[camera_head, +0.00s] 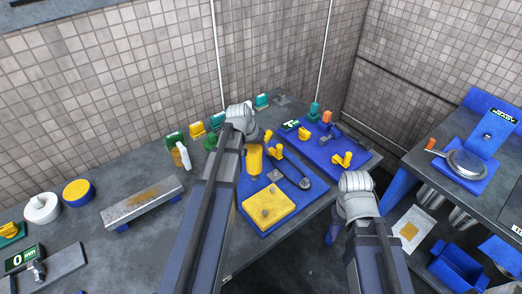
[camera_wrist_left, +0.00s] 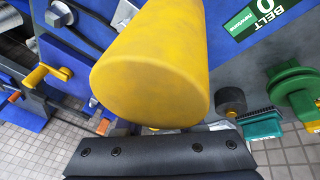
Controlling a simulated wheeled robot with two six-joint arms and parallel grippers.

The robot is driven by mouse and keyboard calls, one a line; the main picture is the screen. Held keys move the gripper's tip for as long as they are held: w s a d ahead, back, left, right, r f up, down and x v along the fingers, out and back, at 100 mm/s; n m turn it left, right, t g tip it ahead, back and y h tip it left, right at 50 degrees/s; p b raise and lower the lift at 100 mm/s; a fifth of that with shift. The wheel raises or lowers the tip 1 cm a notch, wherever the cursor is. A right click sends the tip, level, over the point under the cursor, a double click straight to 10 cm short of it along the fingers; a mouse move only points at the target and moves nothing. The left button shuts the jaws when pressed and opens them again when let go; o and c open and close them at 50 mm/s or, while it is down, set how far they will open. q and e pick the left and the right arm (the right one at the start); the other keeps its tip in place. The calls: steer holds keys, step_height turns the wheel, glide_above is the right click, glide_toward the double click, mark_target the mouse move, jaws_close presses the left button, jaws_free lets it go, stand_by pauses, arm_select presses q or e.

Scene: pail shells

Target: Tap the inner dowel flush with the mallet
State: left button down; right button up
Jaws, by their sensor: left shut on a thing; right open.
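A yellow mallet head (camera_wrist_left: 150,70) fills the middle of the left wrist view. It also shows in the head view (camera_head: 254,160), beside my left wrist. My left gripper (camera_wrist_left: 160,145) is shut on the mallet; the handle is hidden. The mallet is over the bench by a blue board (camera_head: 297,203). On that board lies a yellow block (camera_head: 283,205) with small grey parts on top. I cannot tell which small part, if any, is the inner dowel. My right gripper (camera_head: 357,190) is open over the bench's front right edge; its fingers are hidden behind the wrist.
A grey bar (camera_head: 143,202) on blue feet, a white bottle (camera_head: 183,156) and white and yellow rolls stand at left. A second blue board (camera_head: 340,160) with yellow clamps lies at right. A side bench holds a round metal pan (camera_head: 466,163). Tiled walls close the back.

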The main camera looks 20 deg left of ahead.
arm_select(q)
step_height(320, 180, down, 6)
steer(key=b, duration=0.5)
steer(key=shift+r+b, duration=0.15)
steer(key=shift+b, duration=0.2)
steer(key=shift+s+r, duration=0.15)
steer(key=shift+r, duration=0.2)
steer(key=shift+p, duration=0.3)
steer(key=shift+w+r, duration=0.15)
steer(key=shift+w, duration=0.05)
step_height(320, 180, up, 4)
steer(key=p, duration=0.4)
steer(key=shift+s+f, duration=0.1)
steer(key=shift+f, duration=0.1)
step_height(320, 180, up, 4)
steer(key=p, duration=0.4)
